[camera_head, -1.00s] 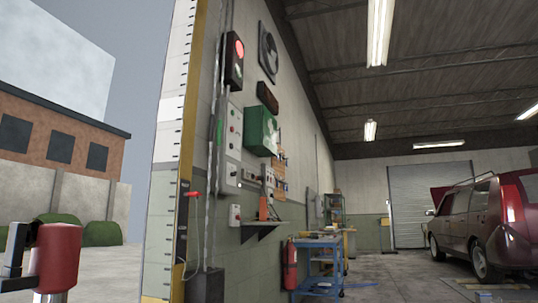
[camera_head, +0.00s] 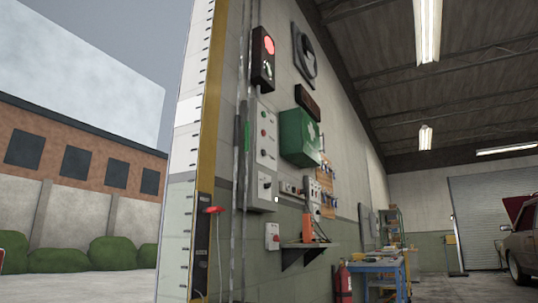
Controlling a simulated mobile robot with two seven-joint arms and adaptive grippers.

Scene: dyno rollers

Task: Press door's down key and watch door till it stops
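Several control boxes hang on the wall, and I cannot tell which holds the door's down key. A tall grey panel (camera_head: 267,137) has a column of small buttons. Below it is a grey box with a dark knob (camera_head: 266,188). A small white box with a red button (camera_head: 272,237) sits lower. A grey box (camera_head: 312,188) is farther right. At the back right, a grey roller door (camera_head: 490,215) looks shut; its lower right is behind a car. A striped door edge (camera_head: 192,150) stands nearby; no door panel shows there. Neither gripper is in view.
A signal box with a red light lit (camera_head: 268,46) is above the panels. A shelf (camera_head: 305,247) juts from the wall. A blue cart (camera_head: 380,270) and red extinguisher (camera_head: 343,284) stand below. The dark red car (camera_head: 522,240) is right. Hedges (camera_head: 60,260) are outside.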

